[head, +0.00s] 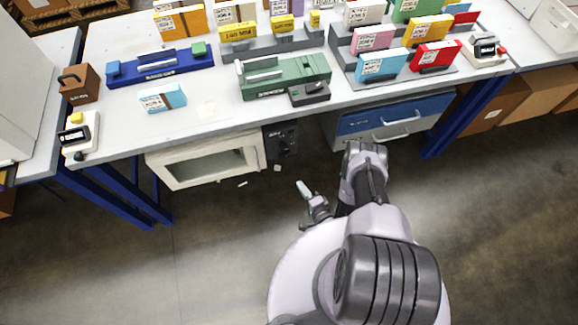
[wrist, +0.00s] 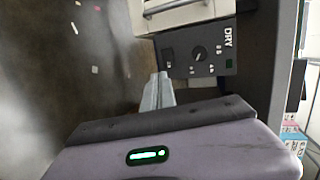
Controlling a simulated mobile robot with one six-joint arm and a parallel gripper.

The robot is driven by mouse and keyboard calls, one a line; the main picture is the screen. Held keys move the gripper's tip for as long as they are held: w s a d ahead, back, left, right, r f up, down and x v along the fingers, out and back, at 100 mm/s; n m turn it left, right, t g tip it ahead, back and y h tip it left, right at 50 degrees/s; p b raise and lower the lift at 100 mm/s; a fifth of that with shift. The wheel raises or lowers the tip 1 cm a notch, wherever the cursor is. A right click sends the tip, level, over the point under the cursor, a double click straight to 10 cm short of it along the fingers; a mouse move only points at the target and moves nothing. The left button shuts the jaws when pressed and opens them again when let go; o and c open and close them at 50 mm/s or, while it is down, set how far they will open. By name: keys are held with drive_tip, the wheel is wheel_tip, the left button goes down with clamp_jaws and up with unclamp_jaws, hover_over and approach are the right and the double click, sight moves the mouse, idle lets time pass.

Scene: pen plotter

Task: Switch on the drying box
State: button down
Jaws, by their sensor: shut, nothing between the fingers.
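The drying box (head: 205,162) is a cream box with a framed front, under the table in the head view. Its dark control panel (head: 281,140) is at its right end. In the wrist view the panel (wrist: 207,72) reads "DRY" and carries a round knob (wrist: 197,54), a dark rocker-like part (wrist: 168,64) and a small green spot (wrist: 229,63). A strip of the cream front with a handle (wrist: 165,8) shows above it. My gripper (head: 302,187) is shut and empty, in front of and below the panel.
The tabletop (head: 215,108) above holds a green machine (head: 285,78), a blue rack (head: 160,68) and several boxes. A blue and grey drawer unit (head: 390,118) stands right of the panel. Small white scraps (head: 243,184) lie on the floor. The floor at left front is clear.

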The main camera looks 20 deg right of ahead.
sight(282, 158)
drive_tip(key=b+x, duration=0.1)
drive_tip(key=x, duration=0.3)
drive_tip(key=r+b+x, duration=0.1)
drive_tip(key=b+x, duration=0.1)
drive_tip(key=x, duration=0.3)
drive_tip(key=b+x, duration=0.1)
drive_tip(key=x, duration=0.3)
drive_tip(key=shift+w+a, duration=0.1)
drive_tip(key=shift+w, duration=0.4)
